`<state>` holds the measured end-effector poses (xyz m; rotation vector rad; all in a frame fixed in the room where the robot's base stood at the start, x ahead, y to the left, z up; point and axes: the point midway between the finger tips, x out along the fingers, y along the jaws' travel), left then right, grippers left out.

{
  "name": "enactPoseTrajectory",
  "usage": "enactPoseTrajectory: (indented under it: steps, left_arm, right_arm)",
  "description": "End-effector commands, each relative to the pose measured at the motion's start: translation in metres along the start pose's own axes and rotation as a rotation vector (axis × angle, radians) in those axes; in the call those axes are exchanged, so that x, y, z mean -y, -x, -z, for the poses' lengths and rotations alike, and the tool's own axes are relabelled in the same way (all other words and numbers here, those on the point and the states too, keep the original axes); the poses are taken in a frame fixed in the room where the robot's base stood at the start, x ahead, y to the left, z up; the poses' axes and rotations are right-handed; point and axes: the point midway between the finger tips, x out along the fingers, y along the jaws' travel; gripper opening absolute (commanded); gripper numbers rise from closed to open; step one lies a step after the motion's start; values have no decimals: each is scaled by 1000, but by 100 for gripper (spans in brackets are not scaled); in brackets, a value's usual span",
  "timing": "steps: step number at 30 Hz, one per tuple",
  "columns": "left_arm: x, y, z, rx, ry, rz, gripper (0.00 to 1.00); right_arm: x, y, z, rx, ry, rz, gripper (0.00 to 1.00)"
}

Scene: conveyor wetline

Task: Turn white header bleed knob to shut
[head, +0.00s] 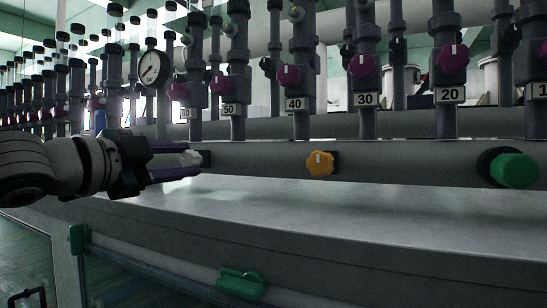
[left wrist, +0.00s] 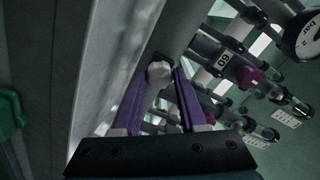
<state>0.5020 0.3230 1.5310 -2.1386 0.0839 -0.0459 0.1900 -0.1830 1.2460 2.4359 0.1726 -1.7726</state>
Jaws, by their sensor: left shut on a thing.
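The white header bleed knob (head: 190,158) sits at the left on the horizontal grey header pipe. My left gripper (head: 184,160) reaches in from the left, its purple fingers on either side of the knob and shut on it. In the left wrist view the white knob (left wrist: 159,73) shows between the tips of the two purple fingers (left wrist: 158,88). The fingers hide part of the knob, and I cannot read its pointer. My right gripper is in neither view.
A yellow knob (head: 320,163) and a green knob (head: 514,169) sit further right on the same pipe. Numbered vertical pipes with purple knobs (head: 289,76) and a pressure gauge (head: 153,69) stand above. The grey ledge (head: 330,205) below is bare.

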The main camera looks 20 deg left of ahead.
Motion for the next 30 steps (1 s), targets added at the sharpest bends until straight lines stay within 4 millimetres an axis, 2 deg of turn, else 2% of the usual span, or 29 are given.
enactPoseTrajectory:
  steps: [30]
  left_arm:
    - [0,0,0,0,-954,0,0]
  right_arm:
    - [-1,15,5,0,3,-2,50]
